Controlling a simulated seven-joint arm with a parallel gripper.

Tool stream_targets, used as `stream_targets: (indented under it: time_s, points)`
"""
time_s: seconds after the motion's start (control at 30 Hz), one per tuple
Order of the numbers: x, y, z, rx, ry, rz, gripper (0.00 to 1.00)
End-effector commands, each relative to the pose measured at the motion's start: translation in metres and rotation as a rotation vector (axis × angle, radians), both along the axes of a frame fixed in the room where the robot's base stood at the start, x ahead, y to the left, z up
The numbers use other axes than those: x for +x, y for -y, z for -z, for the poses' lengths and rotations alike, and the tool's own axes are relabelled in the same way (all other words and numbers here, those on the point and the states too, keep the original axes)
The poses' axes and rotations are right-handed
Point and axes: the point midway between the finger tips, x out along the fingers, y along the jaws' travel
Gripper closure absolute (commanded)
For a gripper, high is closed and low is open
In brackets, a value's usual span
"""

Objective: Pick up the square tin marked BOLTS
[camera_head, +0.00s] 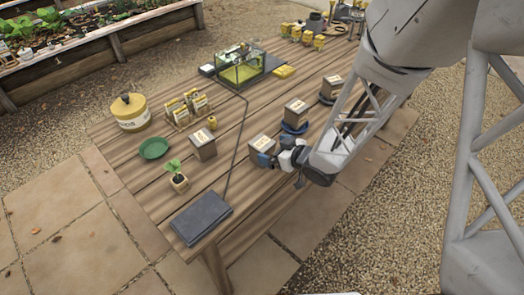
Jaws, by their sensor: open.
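Several similar square tins with light labels stand on the wooden table; the lettering is too small to read, so I cannot tell which says BOLTS. One tin (262,144) is right at my gripper. Another tin (203,147) stands to its left. A third tin (296,111) and a fourth tin (332,86) stand farther back, each on a blue dish. My gripper (268,159) is open at the near right side of the first tin. I cannot tell whether its fingers touch or straddle the tin.
A yellow canister (130,111), green dish (153,148), potted plant (178,178) and seed packet rack (187,108) stand left. A grey folded item (201,217) lies at the near end. A glass terrarium (238,67) stands farther back. A dark cable crosses the table.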

Motion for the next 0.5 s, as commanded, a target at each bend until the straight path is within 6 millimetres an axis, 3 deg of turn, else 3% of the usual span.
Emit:
stream_targets:
  time_s: [0.5]
  points:
    - [0.0042,-0.0050,0.0025,0.000,0.000,0.000,0.00]
